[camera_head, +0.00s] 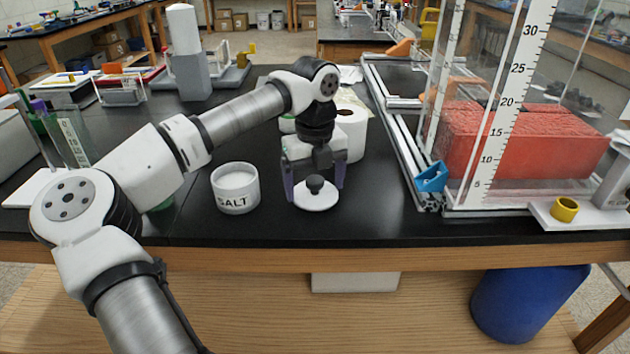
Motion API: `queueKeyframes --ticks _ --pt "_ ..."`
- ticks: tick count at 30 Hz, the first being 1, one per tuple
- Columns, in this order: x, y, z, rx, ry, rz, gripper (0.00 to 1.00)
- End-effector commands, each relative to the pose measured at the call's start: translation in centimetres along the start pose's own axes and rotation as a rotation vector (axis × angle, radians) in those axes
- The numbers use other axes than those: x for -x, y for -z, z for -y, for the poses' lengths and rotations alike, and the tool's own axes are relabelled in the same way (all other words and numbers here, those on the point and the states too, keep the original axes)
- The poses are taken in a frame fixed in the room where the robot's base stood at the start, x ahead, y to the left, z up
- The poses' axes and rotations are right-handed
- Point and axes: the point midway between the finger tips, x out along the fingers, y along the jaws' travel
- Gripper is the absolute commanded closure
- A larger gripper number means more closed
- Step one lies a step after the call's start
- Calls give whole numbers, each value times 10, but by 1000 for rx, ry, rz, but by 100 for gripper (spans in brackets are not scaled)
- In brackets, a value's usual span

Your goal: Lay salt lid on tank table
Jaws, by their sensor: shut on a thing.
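The salt lid (318,201) is a white disc with a black knob. It sits low over the black top of the tank table (265,225), to the right of the salt jar; I cannot tell whether it touches the tabletop. My gripper (314,196) points down with one finger on each side of the lid and is shut on it. The white salt jar (235,199), marked SALT, stands upright and uncovered, with white contents showing.
A clear tank (490,183) with a printed scale and a red block (525,140) stands at the right. A white paper roll (352,135) is behind my gripper. A blue clip (431,178) is by the tank frame. Bare tabletop lies in front of the lid.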

Motion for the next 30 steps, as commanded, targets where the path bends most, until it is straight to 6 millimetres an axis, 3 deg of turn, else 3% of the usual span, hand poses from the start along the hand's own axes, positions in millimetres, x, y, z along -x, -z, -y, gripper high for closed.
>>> queueKeyframes --ticks 2,3,6,17,30 --pt "-4 0 0 0 0 0 37" --pt "-2 0 0 0 0 0 10" --pt "-2 0 0 0 0 0 0" --pt "9 -1 0 1 0 3 0" --pt "99 0 0 1 -1 3 0"
